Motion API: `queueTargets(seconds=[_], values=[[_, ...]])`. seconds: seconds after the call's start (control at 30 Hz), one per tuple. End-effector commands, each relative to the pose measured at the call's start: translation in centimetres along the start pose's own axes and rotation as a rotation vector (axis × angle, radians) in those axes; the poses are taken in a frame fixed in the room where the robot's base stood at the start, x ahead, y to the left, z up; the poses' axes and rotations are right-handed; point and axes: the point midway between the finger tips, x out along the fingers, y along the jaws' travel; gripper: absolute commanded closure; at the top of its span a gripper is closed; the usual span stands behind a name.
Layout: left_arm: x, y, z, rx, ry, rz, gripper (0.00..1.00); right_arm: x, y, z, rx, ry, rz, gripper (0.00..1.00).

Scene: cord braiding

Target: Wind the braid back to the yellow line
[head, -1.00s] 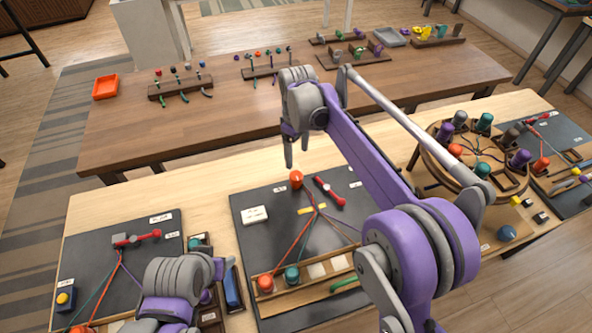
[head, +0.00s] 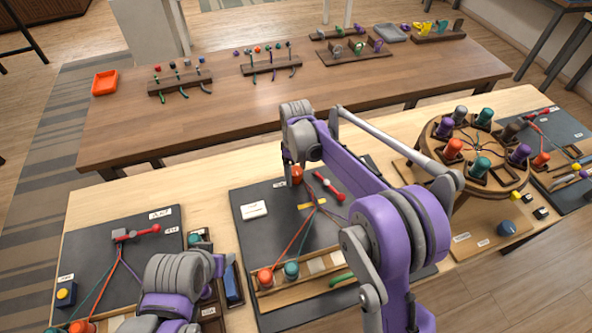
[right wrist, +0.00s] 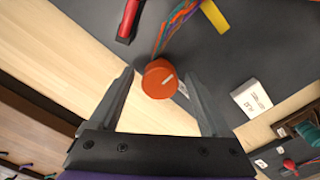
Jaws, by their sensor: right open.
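An orange-red winding knob (head: 296,174) stands at the far end of the middle dark board (head: 250,234). A braid of red, green and purple cords runs from it past the yellow line (head: 312,206). My right gripper (head: 293,170) is open at the knob.
A red clamp (head: 327,186) lies right of the knob and a white label block (head: 254,210) to its left. Orange and teal bobbins (head: 291,269) stand in the near wooden rack. A round braiding stand (head: 480,150) is at the right. The back table has small racks.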

Motion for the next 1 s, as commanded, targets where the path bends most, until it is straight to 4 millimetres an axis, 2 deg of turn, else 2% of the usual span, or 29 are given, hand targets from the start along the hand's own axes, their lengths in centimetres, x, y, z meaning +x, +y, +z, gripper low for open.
queueTargets(seconds=[0.13,0.57,1.0], values=[[0.00,0.00,0.00,0.000,0.000,0.000,0.39,-0.02,0.01,0.00,0.000,0.000,0.000,0.21],[0.00,0.00,0.00,0.000,0.000,0.000,0.39,-0.05,0.01,0.00,0.000,0.000,0.000,0.98],[0.30,0.00,0.30,0.000,-0.003,0.000,0.39,0.00,-0.01,0.01,0.083,0.000,0.000,1.00]])
